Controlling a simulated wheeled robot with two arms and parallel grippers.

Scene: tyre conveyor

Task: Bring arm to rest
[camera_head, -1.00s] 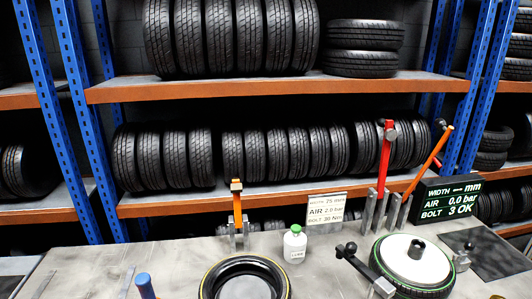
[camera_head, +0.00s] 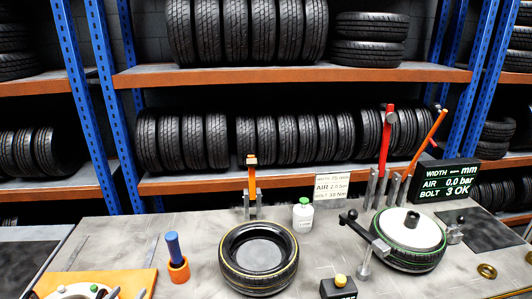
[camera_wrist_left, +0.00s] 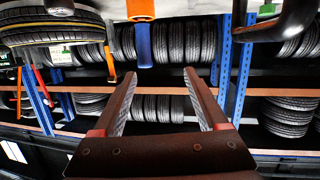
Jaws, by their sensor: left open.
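My left gripper (camera_wrist_left: 160,75) shows in the left wrist view, its two fingers spread apart with nothing between them. A blue handle (camera_wrist_left: 145,45) and its orange holder (camera_wrist_left: 140,10) appear beyond the fingertips at the top of that view, apart from them. In the head view I cannot make out my left gripper clearly. The blue handle (camera_head: 173,247) stands in its orange holder (camera_head: 179,270) on the grey table (camera_head: 120,232). My right gripper is in neither view.
A tyre (camera_head: 230,245) lies front centre; another (camera_head: 378,226) carries a white wheel (camera_head: 412,228) at right. A bottle (camera_head: 303,216), upright tools (camera_head: 386,150) and a display (camera_head: 447,182) stand behind. An orange board (camera_head: 135,280) lies front left. Tyre racks (camera_head: 290,74) fill the back.

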